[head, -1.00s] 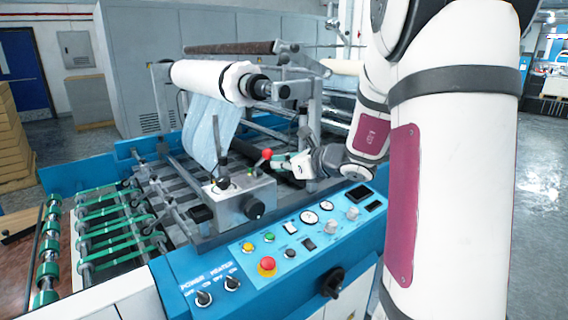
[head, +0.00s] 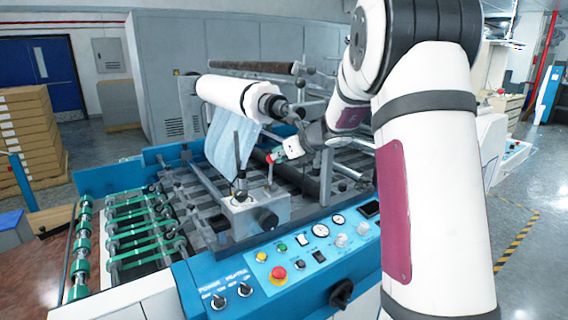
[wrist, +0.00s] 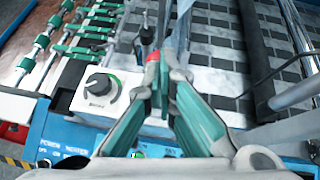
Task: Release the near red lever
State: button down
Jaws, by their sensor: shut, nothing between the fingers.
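The near red lever (head: 269,159) has a red knob on a thin shaft and stands about upright on the grey control box (head: 240,213). Its red knob also shows in the wrist view (wrist: 152,56), just left of the fingertips. My gripper (head: 277,156) is shut and empty, with its tips right beside the knob. In the wrist view my gripper (wrist: 166,72) has its green-padded fingers close together at the tips. They look close to the knob or touching it; I cannot tell which. The shaft is mostly hidden in the wrist view.
A black-handled lever (head: 238,160) stands on the same box, left of the red one. The white film roll (head: 236,95) hangs behind, with its blue-tinted web (head: 222,140) dropping down. The blue control panel (head: 300,262) lies in front. Green-banded rollers (head: 140,235) are at the left.

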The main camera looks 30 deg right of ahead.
jog(key=shift+w+a+r+b, duration=0.1)
jog(key=shift+w+b, duration=0.35)
jog(key=shift+w, duration=1.5)
jog(key=s+d+r+p, duration=0.1)
jog(key=s+r, duration=0.4)
jog(key=r, duration=0.7)
jog(key=shift+d, duration=0.5)
